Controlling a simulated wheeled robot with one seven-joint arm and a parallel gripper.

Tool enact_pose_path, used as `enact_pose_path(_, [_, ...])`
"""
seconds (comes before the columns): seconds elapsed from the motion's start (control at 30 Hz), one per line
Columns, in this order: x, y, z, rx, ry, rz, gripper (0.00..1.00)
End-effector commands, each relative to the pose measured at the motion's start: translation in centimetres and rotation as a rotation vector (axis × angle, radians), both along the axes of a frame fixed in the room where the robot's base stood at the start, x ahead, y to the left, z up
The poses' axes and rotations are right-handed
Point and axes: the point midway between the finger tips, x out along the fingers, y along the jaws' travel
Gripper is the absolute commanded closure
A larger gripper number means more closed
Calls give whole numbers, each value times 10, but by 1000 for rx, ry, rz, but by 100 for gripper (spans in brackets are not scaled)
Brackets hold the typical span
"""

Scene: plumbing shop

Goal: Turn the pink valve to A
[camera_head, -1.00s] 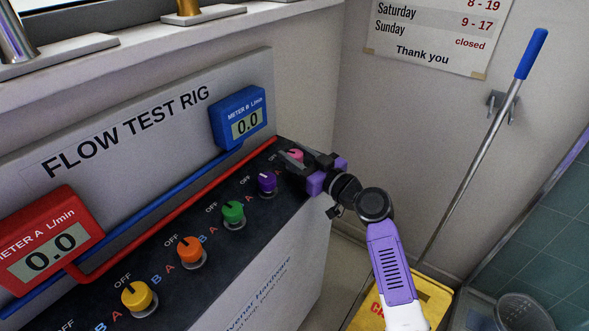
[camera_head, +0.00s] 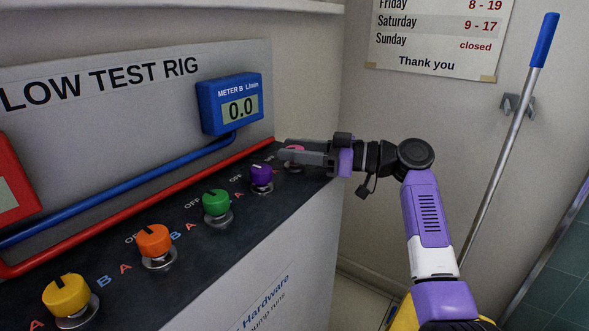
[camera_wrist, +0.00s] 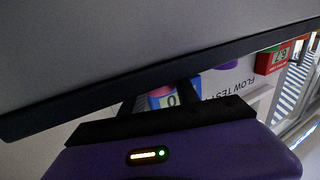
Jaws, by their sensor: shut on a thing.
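The pink valve (camera_head: 296,148) is the farthest knob on the dark top of the flow test rig, in the head view. My gripper (camera_head: 288,156) reaches in from the right, its fingers level across the knob. The gripper is shut on the pink valve. The fingers cover most of the knob, so its pointer cannot be read. Blue meter B (camera_head: 241,107) reads 0.0.
The purple (camera_head: 261,174), green (camera_head: 215,202), orange (camera_head: 154,240) and yellow (camera_head: 67,295) valves line the panel toward the front left. Red meter A (camera_head: 12,185) is cut off at the left. A blue-handled pole (camera_head: 497,160) leans on the wall at right.

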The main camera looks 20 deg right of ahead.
Motion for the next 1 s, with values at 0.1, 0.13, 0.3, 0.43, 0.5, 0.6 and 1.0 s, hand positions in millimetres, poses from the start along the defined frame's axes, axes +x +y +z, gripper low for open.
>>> enact_pose_path(0.1, [1, 0, -4, 1, -1, 67, 100])
enact_pose_path(0.13, [1, 0, -4, 1, 0, 82, 100])
enact_pose_path(0.3, [0, 0, -2, 1, -1, 153, 100])
enact_pose_path(0.43, [0, 0, -2, 0, 0, 188, 100])
enact_pose_path(0.5, [0, 0, -1, 0, 1, 200, 100])
enact_pose_path(0.6, [0, 0, -1, 1, 1, 211, 100])
enact_pose_path(1.0, [0, 1, 0, -1, 0, 216, 100])
